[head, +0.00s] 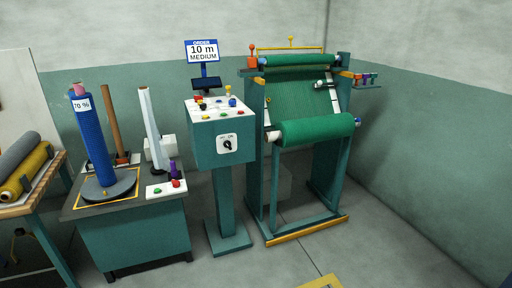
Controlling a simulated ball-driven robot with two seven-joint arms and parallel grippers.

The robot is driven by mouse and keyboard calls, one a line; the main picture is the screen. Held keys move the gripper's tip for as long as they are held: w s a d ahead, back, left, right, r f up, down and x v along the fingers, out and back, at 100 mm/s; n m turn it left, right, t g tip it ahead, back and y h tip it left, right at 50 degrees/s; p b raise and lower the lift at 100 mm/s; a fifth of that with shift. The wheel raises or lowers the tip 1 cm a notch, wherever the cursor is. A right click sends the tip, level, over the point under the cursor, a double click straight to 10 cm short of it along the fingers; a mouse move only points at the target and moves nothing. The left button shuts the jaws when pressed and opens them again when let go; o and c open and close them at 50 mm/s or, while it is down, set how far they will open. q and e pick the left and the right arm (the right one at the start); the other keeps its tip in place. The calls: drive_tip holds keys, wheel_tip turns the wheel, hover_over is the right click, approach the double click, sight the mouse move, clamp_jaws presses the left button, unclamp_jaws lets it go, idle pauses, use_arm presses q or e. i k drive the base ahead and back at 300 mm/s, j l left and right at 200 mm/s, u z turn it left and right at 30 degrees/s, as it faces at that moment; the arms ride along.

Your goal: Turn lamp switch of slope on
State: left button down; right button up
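A teal control pedestal (224,156) stands in the middle of the head view. On its front is a white plate with a black rotary switch (227,145); small lettering, seemingly ending in "ON", is above the knob. Its exact setting is too small to tell. To the right stands a teal frame with a sloped face (295,98) covered in green netting, a green roll (317,130) at its lower end and another roll at the top. I cannot tell whether any lamp on it is lit. Neither of my grippers is in view.
The pedestal's top panel (215,112) carries several coloured buttons, below an order sign (202,51) reading "10 m MEDIUM". At left, a bench (130,210) holds a blue roll (92,140) upright. Rolls lie on a table at far left. The floor at right (400,240) is clear.

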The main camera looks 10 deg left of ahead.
sight(227, 144)
drive_tip(key=i+j+z, duration=0.25)
drive_tip(key=i+j, duration=0.35)
drive_tip(key=i+j+z, duration=0.3)
drive_tip(key=i+j, duration=0.45)
